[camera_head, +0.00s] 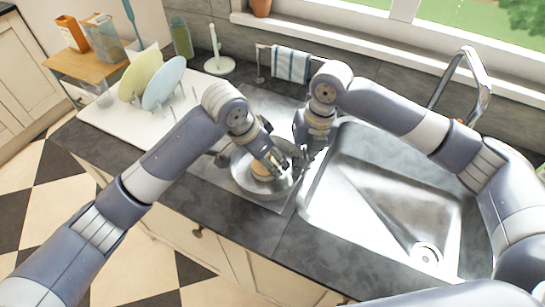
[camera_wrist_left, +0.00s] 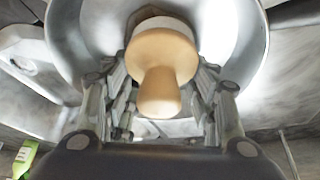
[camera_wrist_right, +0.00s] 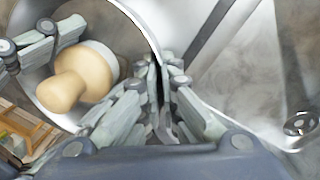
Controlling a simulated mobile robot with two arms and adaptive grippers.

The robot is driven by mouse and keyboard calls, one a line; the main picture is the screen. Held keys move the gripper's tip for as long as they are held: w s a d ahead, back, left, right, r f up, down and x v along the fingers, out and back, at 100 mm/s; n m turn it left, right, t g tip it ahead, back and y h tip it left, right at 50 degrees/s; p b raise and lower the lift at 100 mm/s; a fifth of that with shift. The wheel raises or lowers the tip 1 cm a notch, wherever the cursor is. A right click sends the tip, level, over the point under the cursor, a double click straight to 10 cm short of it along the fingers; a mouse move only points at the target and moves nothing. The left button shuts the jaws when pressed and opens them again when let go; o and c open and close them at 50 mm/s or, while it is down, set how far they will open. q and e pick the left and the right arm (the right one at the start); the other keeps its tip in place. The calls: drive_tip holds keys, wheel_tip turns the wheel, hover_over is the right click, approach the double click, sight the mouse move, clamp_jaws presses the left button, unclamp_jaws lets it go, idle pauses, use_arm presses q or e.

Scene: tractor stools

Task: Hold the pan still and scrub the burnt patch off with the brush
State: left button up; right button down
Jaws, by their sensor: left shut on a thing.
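The metal pan (camera_head: 243,184) sits on the drainer area left of the sink. The round brush (camera_head: 262,172), with a pale wooden knob, is inside the pan. My left gripper (camera_head: 272,163) is shut on the brush; the left wrist view shows the knob (camera_wrist_left: 160,65) between its fingers. My right gripper (camera_head: 303,160) is at the pan's sink-side edge. In the right wrist view its fingers (camera_wrist_right: 160,85) are closed on either side of the pan's rim (camera_wrist_right: 148,38). I see no burnt patch; the brush and fingers cover part of the pan floor.
The empty sink (camera_head: 385,190) with a tall tap (camera_head: 475,75) is to the right. A rack with a yellow plate (camera_head: 140,75) and a blue plate (camera_head: 163,84) stands to the left. A striped towel (camera_head: 291,64) hangs behind. The dark front counter (camera_head: 300,240) is clear.

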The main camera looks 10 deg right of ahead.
use_arm(q)
drive_tip(key=shift+a+f, duration=0.1)
drive_tip(key=shift+a, duration=0.2)
drive_tip(key=shift+s+d, duration=0.3)
drive_tip(key=shift+d, duration=0.65)
drive_tip(key=shift+w+a, duration=0.2)
drive_tip(key=shift+a, duration=0.3)
drive_tip(key=shift+w+a, duration=0.15)
drive_tip(key=shift+a, duration=0.3)
drive_tip(key=shift+s+d, duration=0.2)
drive_tip(key=shift+d, duration=0.3)
drive_tip(key=shift+s+d, duration=0.15)
drive_tip(key=shift+d, duration=0.3)
drive_tip(key=shift+w+a, duration=0.2)
drive_tip(key=shift+a, duration=0.2)
drive_tip(key=shift+s+a, duration=0.1)
drive_tip(key=shift+s, duration=0.05)
drive_tip(key=shift+w, duration=0.25)
drive_tip(key=shift+s, duration=0.1)
